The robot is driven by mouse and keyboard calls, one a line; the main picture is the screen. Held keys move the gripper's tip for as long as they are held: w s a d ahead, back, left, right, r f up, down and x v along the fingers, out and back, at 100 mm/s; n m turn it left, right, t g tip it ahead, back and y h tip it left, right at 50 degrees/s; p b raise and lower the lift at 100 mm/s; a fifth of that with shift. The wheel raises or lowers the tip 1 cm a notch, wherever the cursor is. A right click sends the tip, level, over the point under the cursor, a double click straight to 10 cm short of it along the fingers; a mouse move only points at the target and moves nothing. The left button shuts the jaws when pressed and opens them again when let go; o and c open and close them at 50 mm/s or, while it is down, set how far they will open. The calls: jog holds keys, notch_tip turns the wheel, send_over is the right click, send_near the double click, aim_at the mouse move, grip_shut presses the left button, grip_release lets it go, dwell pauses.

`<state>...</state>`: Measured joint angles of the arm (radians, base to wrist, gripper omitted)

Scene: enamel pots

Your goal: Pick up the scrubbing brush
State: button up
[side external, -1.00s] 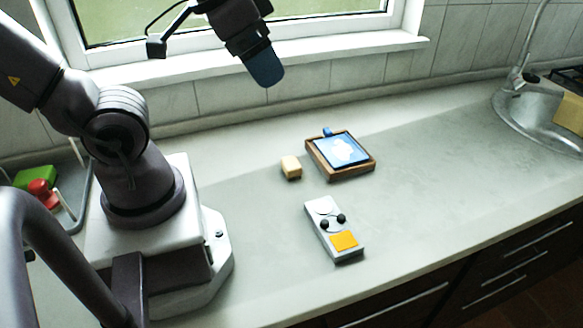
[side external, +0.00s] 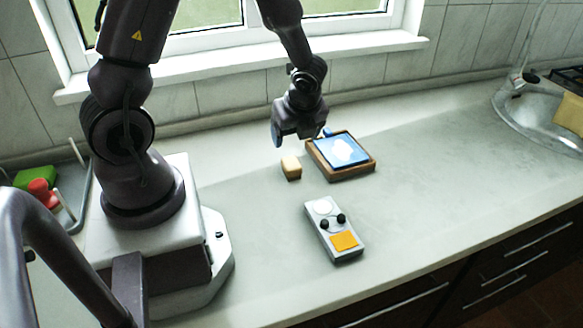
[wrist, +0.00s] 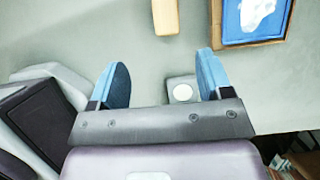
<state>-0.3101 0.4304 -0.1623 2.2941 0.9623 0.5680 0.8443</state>
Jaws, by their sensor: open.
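A small tan block (side external: 291,168) lies on the counter and is the likeliest scrubbing brush; no bristles can be made out. In the wrist view the block (wrist: 166,16) is at the top edge, partly cut off, beyond the fingertips. My gripper (side external: 292,138) is above the counter, behind and over the block, apart from it. In the wrist view my gripper (wrist: 163,82) has its two blue fingers spread wide, with nothing held between them.
A wooden-framed tray with a blue and white picture (side external: 343,150) lies right of the block. A grey box with black knobs and an orange patch (side external: 333,230) lies in front. A rack with green and red items (side external: 40,188) stands far left.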

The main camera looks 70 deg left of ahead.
aim_at(293, 164)
jog(key=shift+m, duration=0.3)
jog(key=x, duration=0.7)
jog(key=shift+w+f, duration=0.1)
jog(key=shift+f, duration=0.2)
jog(key=shift+w+d+x, duration=0.15)
jog(key=shift+w+x, duration=0.05)
jog(key=shift+x, duration=1.15)
jog(key=shift+w+d+x, duration=0.15)
jog(key=shift+x, duration=1.2)
jog(key=shift+f, duration=0.15)
jog(key=c, duration=1)
